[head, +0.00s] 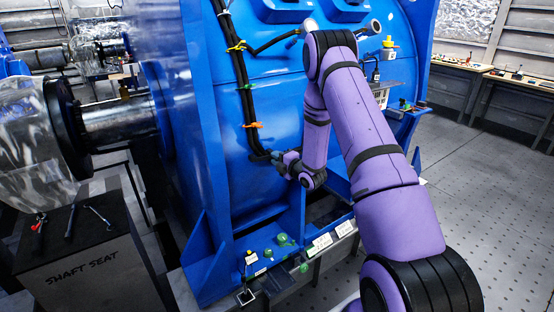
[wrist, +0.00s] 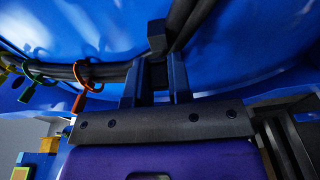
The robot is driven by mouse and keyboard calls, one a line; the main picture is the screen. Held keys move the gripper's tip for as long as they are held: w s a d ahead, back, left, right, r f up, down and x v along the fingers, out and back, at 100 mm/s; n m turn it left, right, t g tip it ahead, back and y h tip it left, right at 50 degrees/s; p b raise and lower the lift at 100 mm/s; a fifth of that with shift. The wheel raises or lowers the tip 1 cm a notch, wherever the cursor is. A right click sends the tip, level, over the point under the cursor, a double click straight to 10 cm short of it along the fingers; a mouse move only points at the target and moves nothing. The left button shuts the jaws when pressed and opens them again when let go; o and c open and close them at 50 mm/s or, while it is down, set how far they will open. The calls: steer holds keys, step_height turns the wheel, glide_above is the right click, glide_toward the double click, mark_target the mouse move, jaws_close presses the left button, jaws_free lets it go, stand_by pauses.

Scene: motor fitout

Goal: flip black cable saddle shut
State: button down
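The black cable saddle (wrist: 157,38) stands up dark at the top middle of the wrist view, where the black cables (wrist: 192,20) pass. In the head view it is too small and dark to tell apart from the cables and my gripper. My gripper (wrist: 156,68) has its two fingers apart, with a gap between the tips, just short of the saddle. Dark material shows in that gap; I cannot tell whether a finger touches it. In the head view my gripper (head: 277,157) is at the lower end of the cable run on the blue motor housing (head: 275,105).
Up the cable run are an orange saddle (head: 252,125), a green saddle (head: 246,87) and a yellow saddle (head: 237,47). Green knobs (head: 282,239) and labels lie on the ledge below. A shaft seat box (head: 80,255) with tools stands left. The floor at right is clear.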

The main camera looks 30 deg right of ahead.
steer(key=shift+w+d, duration=0.2)
steer(key=shift+w, duration=0.35)
steer(key=c, duration=1)
jaws_free()
steer(key=shift+c, duration=0.2)
steer(key=s+d, duration=0.2)
steer(key=s, duration=0.8)
steer(key=shift+s+r, duration=0.15)
steer(key=shift+s, duration=0.2)
